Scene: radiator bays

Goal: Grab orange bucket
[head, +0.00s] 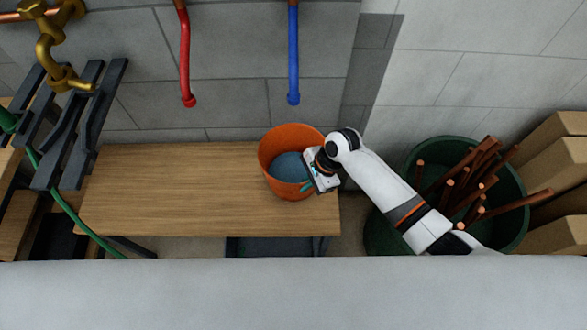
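The orange bucket (270,172) stands upright on the right part of the wooden bench, with a blue-grey inside bottom showing. My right gripper (306,186) is at the bucket's right rim, with its arm coming in from the right. A teal fingertip shows over the bucket's inside near the right wall. The other finger is hidden, so I cannot tell whether the gripper is open or closed on the rim. My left gripper is not in view.
The bench (170,190) is clear left of the bucket. Red (186,60) and blue (293,55) pipes hang above. A green tub (515,205) with copper pipes, cardboard boxes (560,165), a brass tap (50,45), dark slats and a green hose surround it. A pale surface (290,295) spans the front.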

